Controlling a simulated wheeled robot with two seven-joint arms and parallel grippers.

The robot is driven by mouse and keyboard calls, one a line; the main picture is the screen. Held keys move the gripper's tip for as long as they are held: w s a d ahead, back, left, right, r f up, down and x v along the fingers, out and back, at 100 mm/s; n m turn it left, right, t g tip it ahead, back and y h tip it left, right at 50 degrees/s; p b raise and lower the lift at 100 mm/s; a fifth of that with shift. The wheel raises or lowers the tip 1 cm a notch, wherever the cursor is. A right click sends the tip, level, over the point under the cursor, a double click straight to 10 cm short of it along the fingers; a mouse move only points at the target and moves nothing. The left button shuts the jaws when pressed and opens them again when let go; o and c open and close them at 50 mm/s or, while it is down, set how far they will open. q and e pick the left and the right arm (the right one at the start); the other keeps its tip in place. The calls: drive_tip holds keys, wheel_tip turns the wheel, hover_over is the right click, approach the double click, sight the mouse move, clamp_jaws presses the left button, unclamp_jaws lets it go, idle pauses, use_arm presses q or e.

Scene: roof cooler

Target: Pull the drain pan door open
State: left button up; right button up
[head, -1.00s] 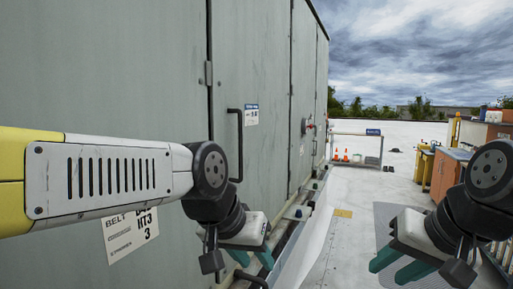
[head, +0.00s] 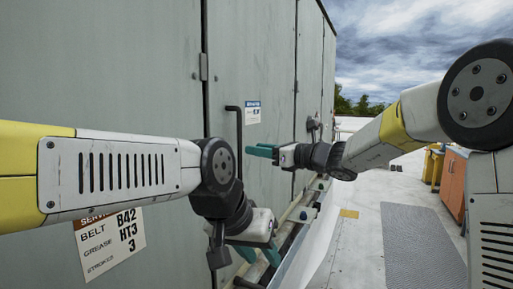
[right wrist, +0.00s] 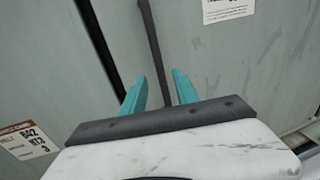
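A tall grey-green cabinet door (head: 265,55) with a vertical black bar handle (head: 239,122) fills the left of the head view; which panel is the drain pan door is not marked legibly. My right gripper (head: 250,151) is open, its teal fingers beside the handle's right side. In the right wrist view the handle bar (right wrist: 150,40) runs down between the two open fingers (right wrist: 160,92); contact cannot be told. My left gripper (head: 258,258) hangs low by the cabinet's base, fingers pointing down and apart, empty as far as seen.
A service label (head: 110,240) is on the left panel, and a small notice (head: 253,112) is beside the handle. A pipe and ledge run along the cabinet foot. A grey mat (head: 420,250) lies on the white roof; an orange cabinet (head: 452,185) stands at right.

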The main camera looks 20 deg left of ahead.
sight(240, 146)
drive_tip(key=x, duration=0.7)
drive_tip(key=shift+w+a, duration=0.1)
drive_tip(key=shift+a, duration=0.2)
clamp_jaws()
idle(1.1)
